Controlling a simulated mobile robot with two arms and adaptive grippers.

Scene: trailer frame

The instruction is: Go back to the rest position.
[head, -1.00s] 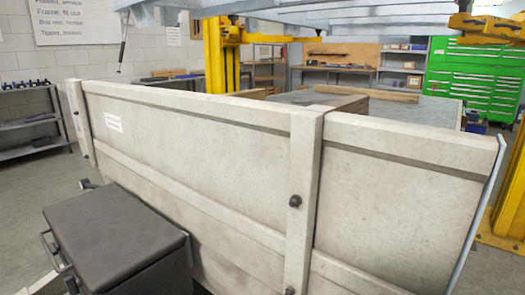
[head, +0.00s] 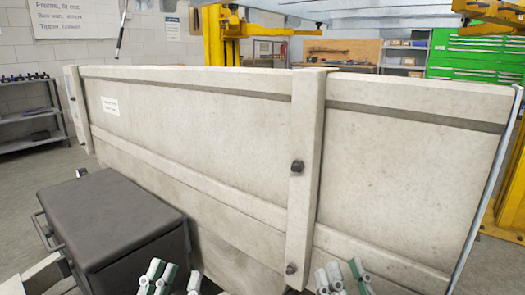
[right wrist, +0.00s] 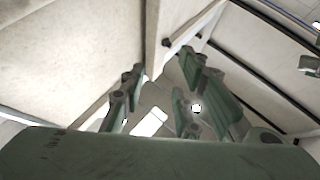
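My left gripper (head: 172,277) shows at the bottom edge of the head view, right of the dark grey box. Its fingers stand apart with nothing seen between them. The arms behind the grippers are mostly out of the head view.
A dark grey box (head: 110,225) with a handle stands at the lower left, close to the panel. The upright post (head: 302,170) carries bolts. A yellow lift column (head: 213,35), a shelf (head: 30,115) and a green cabinet (head: 468,60) stand beyond. Bare floor (head: 505,265) shows at right.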

